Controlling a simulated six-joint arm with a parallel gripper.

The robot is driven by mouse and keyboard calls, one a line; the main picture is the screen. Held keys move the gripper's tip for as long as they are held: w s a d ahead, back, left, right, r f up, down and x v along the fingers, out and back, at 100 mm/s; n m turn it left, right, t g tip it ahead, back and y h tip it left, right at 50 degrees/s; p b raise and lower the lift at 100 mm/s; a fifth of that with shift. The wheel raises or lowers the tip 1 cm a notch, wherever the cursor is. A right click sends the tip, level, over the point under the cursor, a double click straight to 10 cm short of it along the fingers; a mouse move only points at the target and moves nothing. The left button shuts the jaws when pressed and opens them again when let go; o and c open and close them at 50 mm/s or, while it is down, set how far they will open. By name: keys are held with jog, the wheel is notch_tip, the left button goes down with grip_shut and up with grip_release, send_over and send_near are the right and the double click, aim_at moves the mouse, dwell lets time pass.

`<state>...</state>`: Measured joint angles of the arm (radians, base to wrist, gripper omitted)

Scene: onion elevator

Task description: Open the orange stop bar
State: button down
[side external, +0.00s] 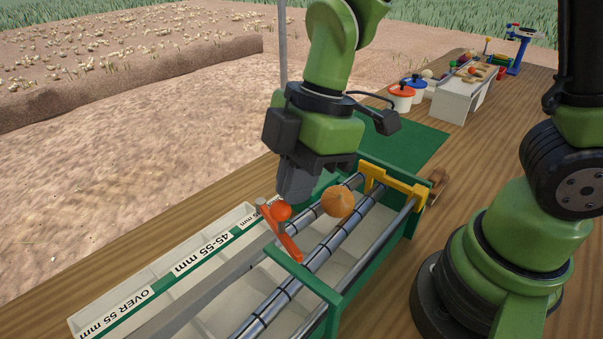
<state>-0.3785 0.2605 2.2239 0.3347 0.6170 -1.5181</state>
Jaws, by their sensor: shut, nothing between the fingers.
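A tan onion (337,202) rests on the rollers just beyond the bar. My gripper (292,198) points down just behind the knob, shut and empty. In this view its tip overlaps the knob's surroundings; I cannot tell whether it touches the knob or bar. The fingertips are partly hidden.
The green frame (342,290) surrounds the rollers, with a yellow bracket (392,182) at the far end. Pale sorting bins labelled by size (175,268) lie at left. Lidded pots (402,96) and a white stand (460,100) are at the back right.

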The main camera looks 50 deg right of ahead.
jog(key=shift+a, duration=0.1)
jog(key=a+m, duration=0.1)
jog(key=m, duration=0.1)
jog(key=a+m+t, duration=0.1)
jog(key=m, duration=0.1)
jog(key=shift+w+a, duration=0.15)
jog(key=shift+a, duration=0.05)
jog(key=a+m, duration=0.1)
jog(key=m, duration=0.1)
jog(key=w+a+m+t+h, duration=0.1)
jog(key=m, duration=0.1)
jog(key=shift+w+m, duration=0.1)
jog(key=shift+m, duration=0.3)
jog(key=shift+w+a, duration=0.6)
jog(key=shift+w, duration=0.15)
jog(key=shift+w+a, duration=0.15)
jog(key=shift+w, duration=0.05)
